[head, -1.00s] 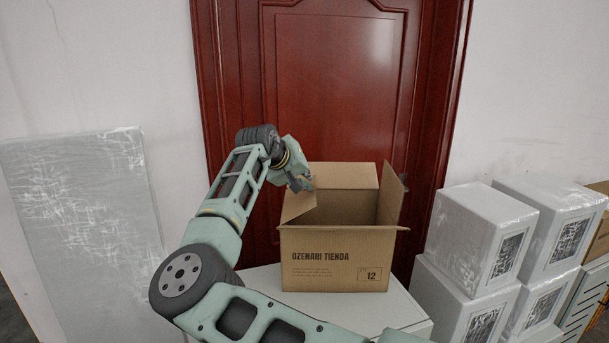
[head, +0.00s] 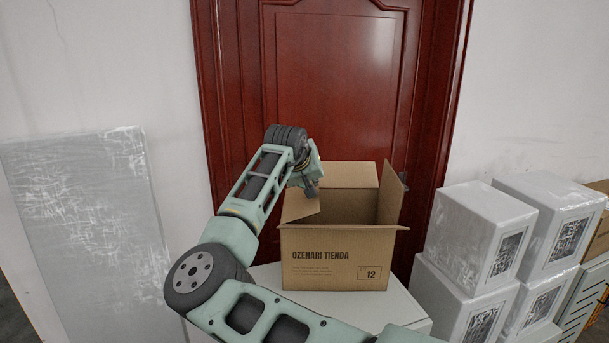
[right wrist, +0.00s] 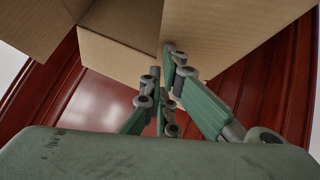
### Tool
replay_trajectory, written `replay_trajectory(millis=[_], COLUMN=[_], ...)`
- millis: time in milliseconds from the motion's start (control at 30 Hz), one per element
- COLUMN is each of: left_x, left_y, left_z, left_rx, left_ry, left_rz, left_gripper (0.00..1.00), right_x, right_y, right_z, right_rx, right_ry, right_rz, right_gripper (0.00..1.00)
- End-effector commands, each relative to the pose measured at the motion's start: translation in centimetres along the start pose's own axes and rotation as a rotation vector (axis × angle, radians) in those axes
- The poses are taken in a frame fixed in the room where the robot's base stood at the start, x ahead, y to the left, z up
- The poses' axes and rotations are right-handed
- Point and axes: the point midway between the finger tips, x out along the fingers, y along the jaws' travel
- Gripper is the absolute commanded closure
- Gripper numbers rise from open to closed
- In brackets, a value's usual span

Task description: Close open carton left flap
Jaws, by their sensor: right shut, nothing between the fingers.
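The open carton (head: 335,265) is brown cardboard with printed text on its front. Its left flap (head: 298,208) is tilted partly in over the opening. The back flap (head: 350,175) and right flap (head: 391,200) stand up. My right gripper (head: 312,191) is shut and empty, at the upper edge of the left flap; I cannot tell if it touches. In the right wrist view the shut fingers (right wrist: 161,62) lie close to cardboard (right wrist: 225,40), with more of the carton (right wrist: 115,55) behind. My left gripper is not in view.
The carton stands on a white surface (head: 405,310) before a red door (head: 340,80). Several white wrapped boxes (head: 470,235) are stacked at the right. A grey wrapped panel (head: 85,220) leans on the wall at the left.

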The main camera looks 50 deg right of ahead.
Motion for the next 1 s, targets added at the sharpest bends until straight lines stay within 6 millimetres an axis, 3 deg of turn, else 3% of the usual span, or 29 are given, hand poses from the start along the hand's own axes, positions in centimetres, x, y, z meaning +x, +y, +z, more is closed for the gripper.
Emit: replay_trajectory(millis=[367, 1000], left_x=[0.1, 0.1], left_y=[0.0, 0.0], left_z=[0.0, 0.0], left_rx=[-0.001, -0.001], left_ry=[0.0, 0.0], left_rz=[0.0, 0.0], left_gripper=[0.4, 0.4], right_x=[2.0, 2.7], right_y=[1.0, 1.1], right_z=[2.0, 2.8], right_rx=[0.176, 0.169], right_ry=[-0.002, -0.001], right_rz=[-0.173, -0.169], right_gripper=[1.0, 1.0])
